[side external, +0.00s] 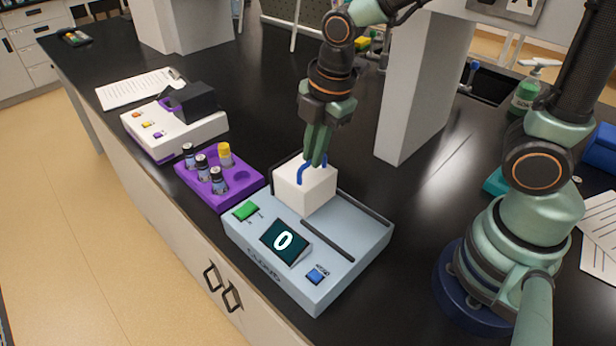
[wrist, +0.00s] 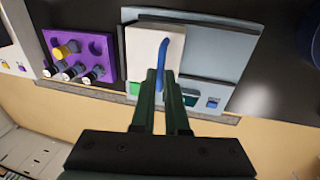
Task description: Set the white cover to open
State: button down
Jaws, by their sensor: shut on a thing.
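The white cover (side external: 303,190) is a box-shaped lid at the left end of a light blue-grey device (side external: 345,262). A blue handle (side external: 301,170) arches over its top. My gripper (side external: 314,160) points down from above and is shut on the blue handle. In the wrist view the cover (wrist: 143,50) sits at the left part of the device, with the blue handle (wrist: 160,66) between the fingers (wrist: 162,95). The device has a dark slot to the right of the cover and a display (side external: 284,242) reading 0. What lies beneath the cover is hidden.
A purple rack (side external: 240,186) with several vials stands left of the device. A white instrument (side external: 150,145) and a clipboard (side external: 138,88) lie farther left. A grey pillar (side external: 408,120) rises behind. A green button (side external: 246,210) and a blue button (side external: 316,274) are on the device's front.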

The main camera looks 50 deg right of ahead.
jog(key=shift+s+a, duration=0.1)
jog(key=shift+s, duration=2.2)
jog(key=c, duration=0.9)
grip_release()
jog(key=r, duration=0.4)
jog(key=s+r, duration=0.1)
jog(key=r, duration=0.3)
jog(key=s+r, duration=0.1)
jog(key=r, duration=0.3)
jog(key=shift+s+d, duration=0.1)
jog(key=shift+d, duration=0.3)
